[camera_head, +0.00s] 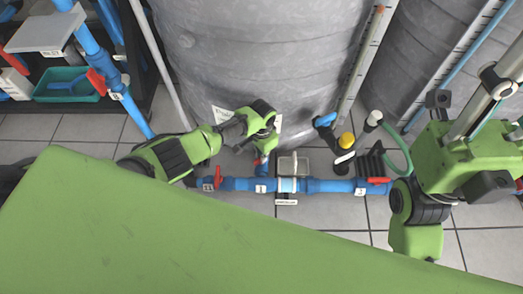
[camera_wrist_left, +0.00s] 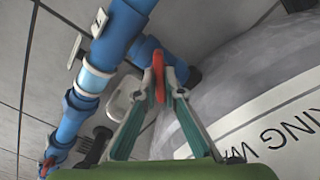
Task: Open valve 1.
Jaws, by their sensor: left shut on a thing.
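My left gripper (camera_head: 263,149) reaches down over the blue floor pipe, beside the grey tank. In the left wrist view its two fingers (camera_wrist_left: 159,82) are closed around a red valve handle (camera_wrist_left: 158,75), one on each side. That handle sits on a short blue branch (camera_wrist_left: 172,62) off the main pipe; in the head view the gripper mostly hides it. Two more red handles show on the blue pipe, one at its left end (camera_head: 217,176) and one at its right end (camera_head: 378,181). I cannot surely read which label belongs to the held handle. My right arm is at the right; its fingers are not clear.
Large grey tanks (camera_head: 260,45) stand close behind the left gripper. A yellow-topped fitting (camera_head: 346,140) and a green hose (camera_head: 399,152) are right of it. A shelf with a teal bin (camera_head: 50,90) is at the far left. Tiled floor (camera_head: 330,215) lies in front of the pipe.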

